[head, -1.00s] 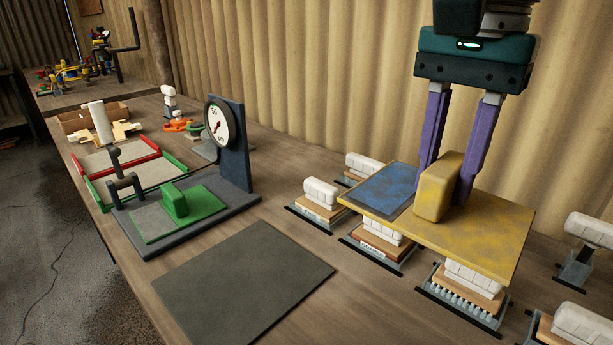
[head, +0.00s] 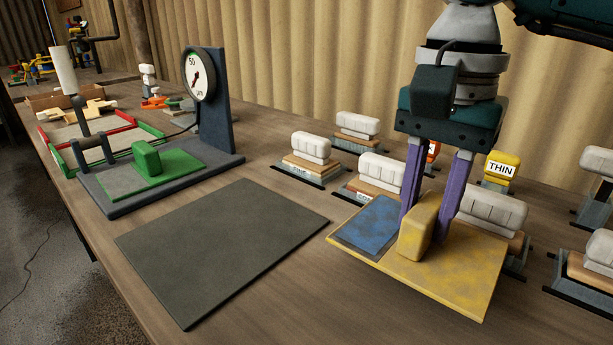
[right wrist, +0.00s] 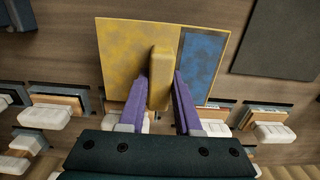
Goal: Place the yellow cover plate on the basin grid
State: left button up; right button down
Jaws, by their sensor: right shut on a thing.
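The yellow cover plate (head: 455,275) is a flat mottled yellow sheet with a blue patch (head: 372,222) at its left end and an upright yellow block handle (head: 418,228). My right gripper (head: 428,220) is shut on the handle, with one purple finger on each side. The plate is held roughly level, in front of the row of white-topped blocks. The right wrist view also shows the plate (right wrist: 122,50) and the gripper (right wrist: 160,82) on its handle. I cannot make out a basin grid in either view. My left gripper is not in view.
A flat dark grey mat (head: 225,245) lies left of the plate. Beyond it stands a dial gauge (head: 200,75) on a base with a green block (head: 147,157). Several white-topped blocks (head: 312,147) and a yellow block labelled THIN (head: 500,168) stand behind the plate.

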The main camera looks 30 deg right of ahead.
aim_at(419, 239)
jog(key=shift+f+b, duration=1.05)
jog(key=shift+f, duration=0.7)
jog(key=shift+w, duration=0.1)
jog(key=shift+f, duration=0.15)
jog(key=c, duration=1)
grip_release()
jog(key=o, duration=0.4)
